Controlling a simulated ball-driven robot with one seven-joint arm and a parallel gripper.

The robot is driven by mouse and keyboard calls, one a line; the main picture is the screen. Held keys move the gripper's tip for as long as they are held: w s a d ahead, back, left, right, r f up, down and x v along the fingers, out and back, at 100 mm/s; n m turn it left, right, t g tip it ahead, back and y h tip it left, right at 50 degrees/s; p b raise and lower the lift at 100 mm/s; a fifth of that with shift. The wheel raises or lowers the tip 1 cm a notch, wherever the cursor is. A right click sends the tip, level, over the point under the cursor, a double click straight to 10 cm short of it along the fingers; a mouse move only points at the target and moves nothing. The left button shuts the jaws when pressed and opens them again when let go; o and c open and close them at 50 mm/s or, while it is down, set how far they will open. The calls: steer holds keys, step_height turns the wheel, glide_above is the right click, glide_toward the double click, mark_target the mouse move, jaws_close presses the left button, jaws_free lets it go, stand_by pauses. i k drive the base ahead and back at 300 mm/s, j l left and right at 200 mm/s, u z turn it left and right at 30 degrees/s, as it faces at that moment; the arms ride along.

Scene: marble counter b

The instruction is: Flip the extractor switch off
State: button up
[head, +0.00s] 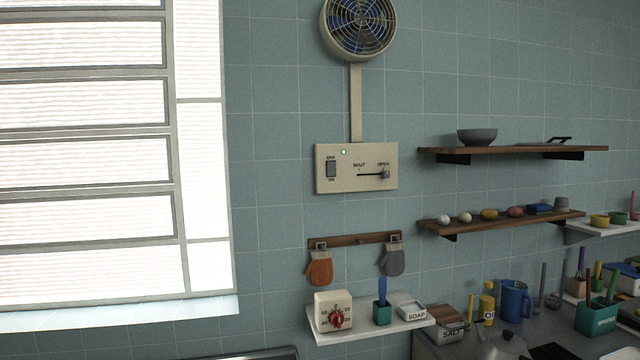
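The extractor control box (356,168) is a beige panel on the tiled wall, near the middle of the head view. A small dark rocker switch (331,169) sits on its left side, with tiny lettering above and below it. Which way the rocker is tipped is too small to tell. A small light (343,152) above it glows pale green. A slider (386,174) on the right of the panel stands at the OPEN end of its slot. The round extractor fan (359,25) is above, joined by a beige duct (355,103). My gripper is not in view.
A bright slatted window (85,150) fills the left. Two wooden shelves (510,150) (500,221) jut out at right. Oven mitts (319,270) hang below the box, above a white shelf (372,327) with a timer (333,311). The wall around the box is clear.

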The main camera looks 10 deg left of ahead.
mark_target(331, 165)
steer(key=i+l+u, duration=0.1)
steer(key=i, duration=0.35)
steer(key=i+l, duration=0.4)
steer(key=i, duration=0.15)
steer(key=i+l, duration=0.35)
steer(key=i, duration=0.2)
steer(key=i+l, duration=0.4)
steer(key=i, duration=0.15)
steer(key=i+l, duration=0.35)
steer(key=i, duration=0.2)
